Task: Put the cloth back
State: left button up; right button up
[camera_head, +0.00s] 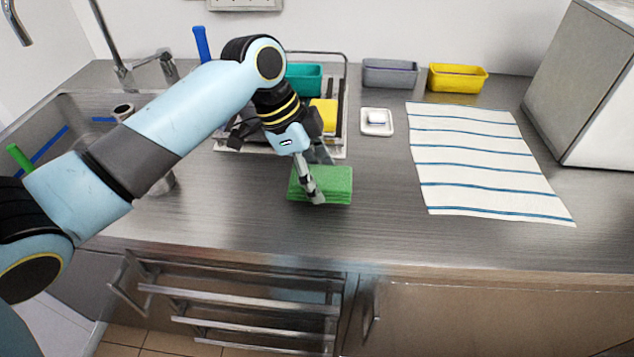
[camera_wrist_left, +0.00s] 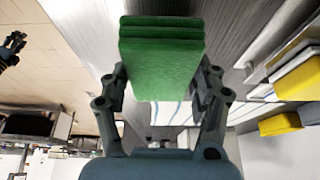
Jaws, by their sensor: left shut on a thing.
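A green folded cloth (camera_head: 335,182) is on the steel counter in the head view, in front of the dish rack. My left gripper (camera_head: 315,178) reaches down to it from above and is shut on it. In the left wrist view the green cloth (camera_wrist_left: 162,62) shows as several stacked layers between the two fingers of my left gripper (camera_wrist_left: 163,85). I cannot tell whether the cloth still touches the counter.
A dish rack (camera_head: 347,95) stands behind the cloth. A white striped towel (camera_head: 470,160) lies to the right. A small white dish (camera_head: 377,122), a grey bin (camera_head: 390,74) and a yellow bin (camera_head: 457,78) are behind. The sink (camera_head: 60,125) is left. The front right counter is clear.

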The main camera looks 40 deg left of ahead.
pick_arm(q)
jog(key=shift+f, duration=1.35)
pick_arm(e)
jog(key=shift+s+r, duration=0.1)
jog(key=shift+s, duration=0.75)
pick_arm(q)
jog(key=shift+f, duration=0.1)
pick_arm(e)
jog(key=shift+w, duration=0.1)
pick_arm(q)
jog(key=o, duration=0.7)
jog(key=shift+s, duration=0.1)
jog(key=o, duration=0.5)
jog(key=shift+c, duration=0.2)
pick_arm(e)
jog(key=shift+w+a, duration=0.2)
jog(key=shift+a, duration=0.1)
pick_arm(q)
jog(key=v, duration=1.2)
jog(key=shift+d, duration=0.1)
pick_arm(e)
jog(key=shift+d+f, duration=0.25)
jog(key=shift+f, duration=0.05)
